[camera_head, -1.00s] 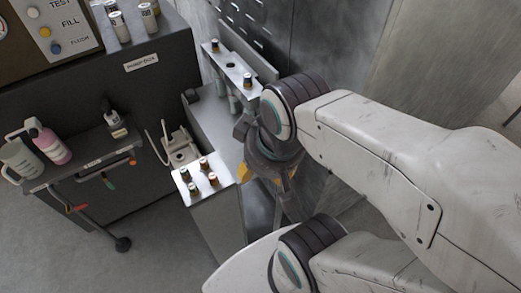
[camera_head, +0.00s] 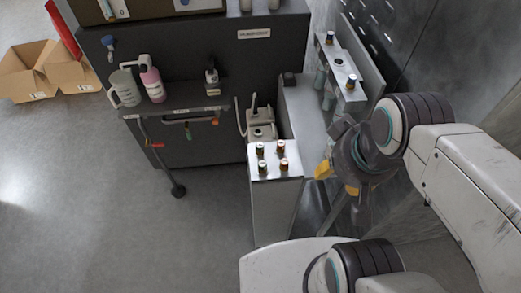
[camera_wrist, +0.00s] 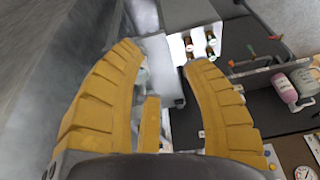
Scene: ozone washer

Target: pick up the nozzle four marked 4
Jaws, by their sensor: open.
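Several small nozzles with dark bodies and coloured bands stand upright on the white top of a grey stand (camera_head: 274,203) in the head view. They include a front-right nozzle (camera_head: 283,165) and a back-left nozzle (camera_head: 260,147). The wrist view shows the same group, with one nozzle (camera_wrist: 210,37) at its upper right. Two similar ones sit on a raised rack, an upper nozzle (camera_head: 330,38) and a lower nozzle (camera_head: 351,82). I cannot read which is marked 4. My gripper (camera_head: 337,181), with yellow fingers, is right of the stand; it is open and empty in the wrist view (camera_wrist: 164,55).
The metal rack (camera_head: 341,66) and dark wall stand behind my gripper. Left of the stand are a dark cabinet (camera_head: 270,78), a pink bottle (camera_head: 153,85), a grey jug (camera_head: 125,88) and a dark bottle (camera_head: 211,82). Floor at lower left is clear.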

